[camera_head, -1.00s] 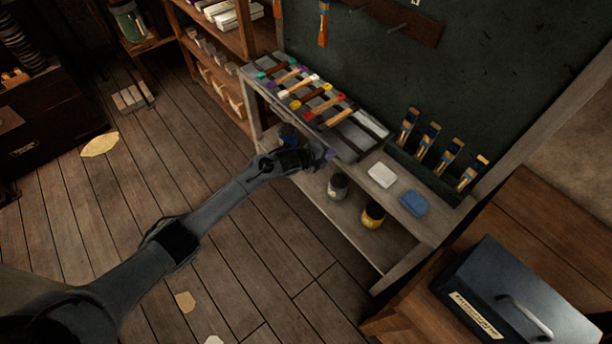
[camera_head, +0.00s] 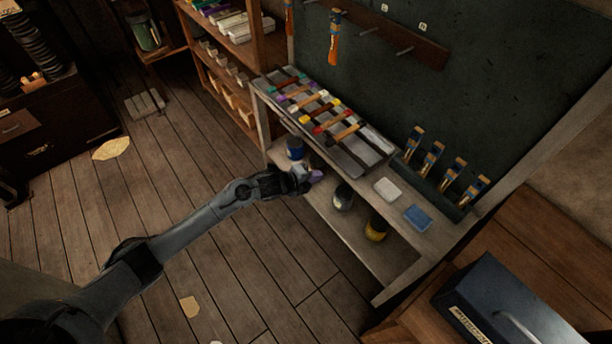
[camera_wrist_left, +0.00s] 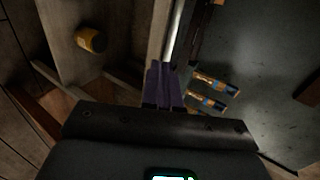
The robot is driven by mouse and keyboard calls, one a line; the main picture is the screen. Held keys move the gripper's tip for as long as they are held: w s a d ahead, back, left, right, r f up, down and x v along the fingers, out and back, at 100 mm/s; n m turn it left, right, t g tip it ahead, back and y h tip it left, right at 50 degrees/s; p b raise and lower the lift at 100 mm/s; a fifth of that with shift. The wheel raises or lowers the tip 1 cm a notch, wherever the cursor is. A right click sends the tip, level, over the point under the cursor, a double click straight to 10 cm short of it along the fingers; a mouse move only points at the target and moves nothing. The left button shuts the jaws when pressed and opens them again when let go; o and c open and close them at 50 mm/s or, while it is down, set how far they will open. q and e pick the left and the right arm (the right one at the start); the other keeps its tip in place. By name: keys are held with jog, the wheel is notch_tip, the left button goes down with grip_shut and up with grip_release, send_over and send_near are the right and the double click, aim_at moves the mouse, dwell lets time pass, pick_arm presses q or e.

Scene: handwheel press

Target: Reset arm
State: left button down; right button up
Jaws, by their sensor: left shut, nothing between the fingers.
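My left arm comes in from the lower left in the head view. Its gripper (camera_head: 314,176) is in front of the workbench, between the upper top and the lower shelf in the picture. In the left wrist view the gripper's purple fingers (camera_wrist_left: 163,84) are together, with nothing between them. My right gripper is in neither view.
The workbench (camera_head: 408,262) holds a tray of coloured-handled tools (camera_head: 322,116), a white block (camera_head: 387,188), a blue block (camera_head: 417,216) and several upright brushes (camera_head: 432,160). Its lower shelf has a blue can (camera_head: 295,148), a grey can (camera_head: 343,196) and a yellow can (camera_head: 376,229). A metal box (camera_head: 500,298) stands lower right.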

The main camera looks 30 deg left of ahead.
pick_arm(q)
jog(key=s+d+f+n+g, duration=0.1)
jog(key=s+d+f, duration=0.1)
jog(key=s+f, duration=0.3)
jog(key=s+d+f+g, duration=0.1)
jog(key=s+d+f, duration=0.1)
jog(key=s, duration=0.5)
jog(key=s+d+r+n+g+y, duration=0.15)
jog(key=s+d+n, duration=0.25)
jog(key=s, duration=0.4)
jog(key=s+d+r+n+t, duration=0.1)
jog(key=s+d+r+n, duration=0.2)
jog(key=s, duration=0.4)
jog(key=s+a+r+n+g+y, duration=0.3)
jog(key=s+a+r+n+g, duration=0.3)
jog(key=s+n, duration=0.45)
notch_tip(320, 180, up, 25)
jog(key=w+n+p, duration=0.1)
jog(key=p, duration=2.4)
jog(key=shift+n+t, duration=0.35)
jog(key=shift+t, duration=0.1)
